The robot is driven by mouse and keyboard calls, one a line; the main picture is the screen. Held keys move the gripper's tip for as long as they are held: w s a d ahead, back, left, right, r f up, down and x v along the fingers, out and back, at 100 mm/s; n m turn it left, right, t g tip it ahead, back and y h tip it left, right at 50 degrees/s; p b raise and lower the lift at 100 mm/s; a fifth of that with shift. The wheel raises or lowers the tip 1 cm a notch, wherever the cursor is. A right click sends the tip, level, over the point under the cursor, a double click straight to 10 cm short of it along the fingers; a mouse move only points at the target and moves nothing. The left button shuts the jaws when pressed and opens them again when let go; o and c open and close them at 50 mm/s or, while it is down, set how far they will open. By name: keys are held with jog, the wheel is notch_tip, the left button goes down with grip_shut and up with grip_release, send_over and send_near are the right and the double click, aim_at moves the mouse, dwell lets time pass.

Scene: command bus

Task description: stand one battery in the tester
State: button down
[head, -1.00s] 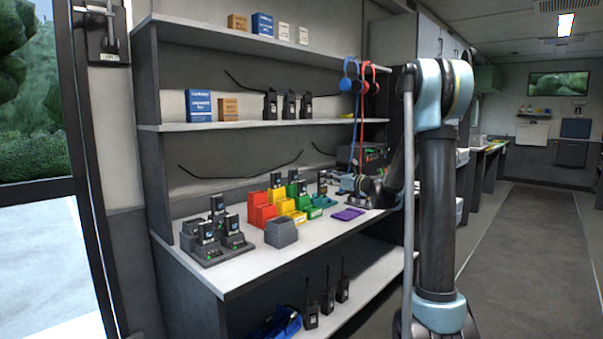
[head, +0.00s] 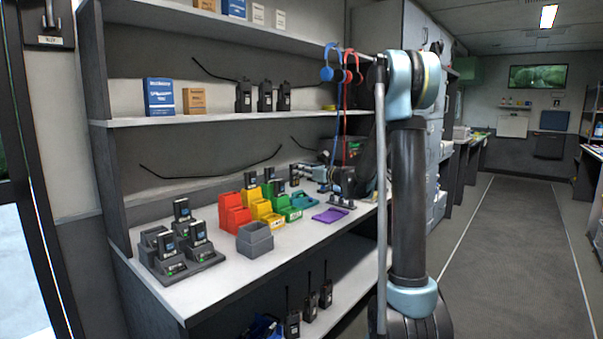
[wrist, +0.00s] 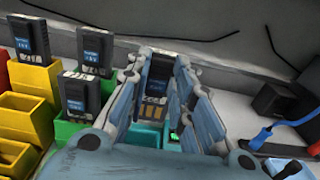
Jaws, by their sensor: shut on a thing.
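My gripper (wrist: 160,82) is shut on a dark battery (wrist: 156,76) with a pale label and gold contacts, held between its two fingers. In the head view my gripper (head: 314,172) is small, over the back of the worktop behind the bins. Other batteries stand in the bins, one at top left (wrist: 32,38) and two beside my gripper (wrist: 93,48) in the wrist view. A grey open-topped box (head: 255,240), possibly the tester, stands at the front of the worktop. I cannot see inside it clearly. A dark charger (head: 180,265) with several batteries upright stands left of it.
Red (head: 235,215), yellow (head: 264,210), green (head: 288,210) and teal (head: 303,199) bins stand close together mid-worktop. A purple mat (head: 330,215) lies to their right. A shelf (head: 250,119) overhangs the back. Bare worktop (head: 300,240) lies in front of the bins.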

aim_at(295, 186)
jog(key=shift+a+f, duration=0.1)
jog(key=shift+f, duration=0.1)
jog(key=shift+s+f, duration=0.1)
jog(key=shift+f, duration=3.7)
jog(key=shift+f, duration=0.25)
jog(key=c, duration=1.3)
grip_release()
jog(key=v, duration=1.2)
